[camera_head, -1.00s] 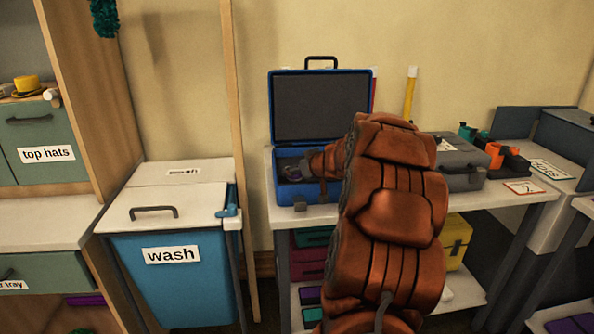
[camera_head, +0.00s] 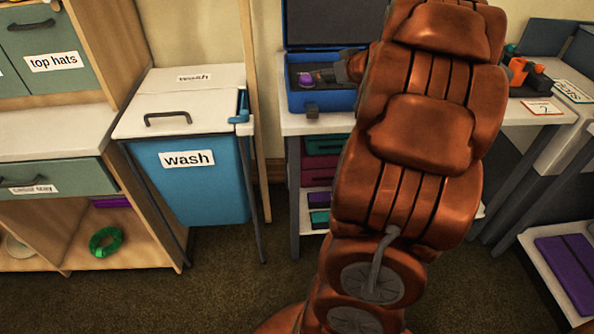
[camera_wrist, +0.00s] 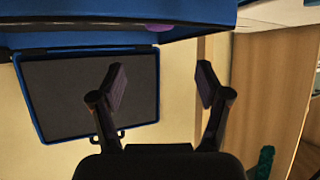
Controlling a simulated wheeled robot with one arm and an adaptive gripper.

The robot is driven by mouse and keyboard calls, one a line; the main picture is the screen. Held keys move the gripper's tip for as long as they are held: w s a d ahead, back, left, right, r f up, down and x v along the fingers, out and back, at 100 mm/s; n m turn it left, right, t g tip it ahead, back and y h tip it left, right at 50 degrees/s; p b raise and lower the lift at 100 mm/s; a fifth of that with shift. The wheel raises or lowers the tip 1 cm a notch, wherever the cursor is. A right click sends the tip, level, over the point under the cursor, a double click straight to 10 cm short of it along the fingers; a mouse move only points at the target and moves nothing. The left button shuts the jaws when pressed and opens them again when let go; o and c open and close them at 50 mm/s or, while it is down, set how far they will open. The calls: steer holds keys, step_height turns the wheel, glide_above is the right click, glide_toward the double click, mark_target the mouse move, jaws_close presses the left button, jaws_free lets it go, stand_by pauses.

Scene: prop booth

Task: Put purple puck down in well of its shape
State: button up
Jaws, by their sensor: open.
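The purple puck (camera_head: 306,80) shows small in the head view, inside the open blue case (camera_head: 318,101). My gripper (camera_head: 324,76) is just to the right of it, low over the case, partly hidden by my own arm. In the wrist view my gripper (camera_wrist: 161,80) is open, with nothing between its fingers. A purple edge, likely the puck (camera_wrist: 160,28), shows at the case's base (camera_wrist: 105,27), apart from the fingers. The well and how the puck sits in it are too small or hidden to tell.
The case's raised lid (camera_head: 335,22) stands behind my gripper. The case rests on a white table (camera_head: 300,123). A blue wash bin (camera_head: 192,180) is to the left, and orange items (camera_head: 525,72) are to the right. My arm hides the table's middle.

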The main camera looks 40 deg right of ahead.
steer(key=shift+w+a+r+m+h, duration=0.15)
steer(key=shift+w+a+r+h, duration=0.2)
steer(key=shift+w+r+h, duration=0.25)
steer(key=shift+w+a+r+m+h, duration=0.15)
steer(key=shift+w+a+r+h, duration=0.15)
steer(key=shift+w+r+h, duration=0.25)
steer(key=s+a+f+n+g+y, duration=0.1)
steer(key=s+a+f+g, duration=0.3)
steer(key=s+a, duration=0.6)
steer(key=s+a+f+n+g+y, duration=0.1)
steer(key=s+a+f+g, duration=0.4)
steer(key=s+a, duration=0.6)
steer(key=s+a+f+n+g+y, duration=0.1)
steer(key=s+a+f+g+y, duration=0.2)
steer(key=s+a, duration=0.8)
steer(key=a+f+g, duration=0.1)
steer(key=a+g, duration=0.1)
steer(key=a, duration=0.6)
steer(key=shift+f+g, duration=0.25)
steer(key=shift+g, duration=0.15)
step_height(320, 180, up, 18)
steer(key=w+t+p, duration=0.1)
steer(key=p, duration=1.5)
steer(key=shift+f, duration=0.2)
